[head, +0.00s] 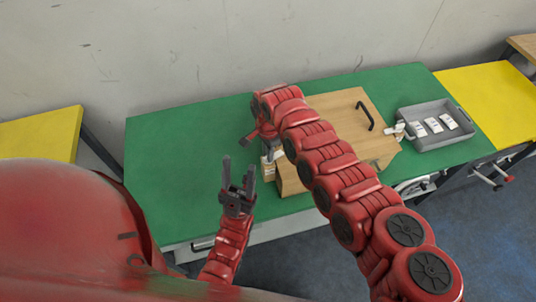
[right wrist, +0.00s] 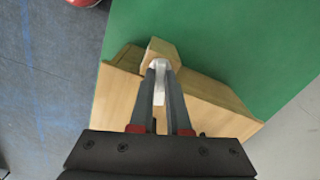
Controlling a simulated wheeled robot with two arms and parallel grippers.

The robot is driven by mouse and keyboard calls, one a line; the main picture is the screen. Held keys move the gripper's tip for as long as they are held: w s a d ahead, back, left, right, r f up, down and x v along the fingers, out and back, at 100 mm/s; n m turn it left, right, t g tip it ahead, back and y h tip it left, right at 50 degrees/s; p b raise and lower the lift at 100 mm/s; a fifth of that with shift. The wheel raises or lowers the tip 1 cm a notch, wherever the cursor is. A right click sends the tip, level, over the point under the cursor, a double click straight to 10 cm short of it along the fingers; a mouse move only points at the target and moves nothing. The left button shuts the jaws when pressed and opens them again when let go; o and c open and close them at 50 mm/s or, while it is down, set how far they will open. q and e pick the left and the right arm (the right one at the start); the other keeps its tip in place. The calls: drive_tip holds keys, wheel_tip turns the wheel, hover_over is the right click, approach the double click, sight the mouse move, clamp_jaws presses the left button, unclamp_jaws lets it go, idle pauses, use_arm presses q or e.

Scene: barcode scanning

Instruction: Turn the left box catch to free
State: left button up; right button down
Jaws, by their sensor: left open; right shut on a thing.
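The wooden box (head: 325,125) sits on the green table, its flat lid carrying a black handle (head: 366,116). In the right wrist view, my right gripper (right wrist: 160,80) is shut on the white left catch (right wrist: 160,97), which is in front of a small wooden block (right wrist: 163,48) on the box's side (right wrist: 115,95). In the head view, my right arm crosses over the box and hides much of its left side and the catch. My left gripper (head: 239,172) is open and empty, left of the box and apart from it. The catch's exact angle is hard to tell.
A grey tray (head: 436,143) with several white labelled items stands right of the box. A small white part (head: 398,128) shows at the box's right side. The green table (head: 170,150) is clear on the left. Yellow tables (head: 490,95) flank it.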

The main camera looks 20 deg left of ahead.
drive_tip(key=n+b, duration=0.1)
drive_tip(key=n, duration=0.2)
drive_tip(key=shift+f+b, duration=0.15)
drive_tip(key=shift+b, duration=0.15)
drive_tip(key=n+b, duration=0.2)
drive_tip(key=n, duration=0.1)
drive_tip(key=shift+n+b, duration=0.3)
drive_tip(key=n+b, duration=0.3)
drive_tip(key=n, duration=0.1)
drive_tip(key=shift+b, duration=0.35)
drive_tip(key=shift+n+b, duration=1.3)
drive_tip(key=shift+n, duration=0.6)
drive_tip(key=shift+r, duration=0.2)
drive_tip(key=c, duration=0.9)
unclamp_jaws()
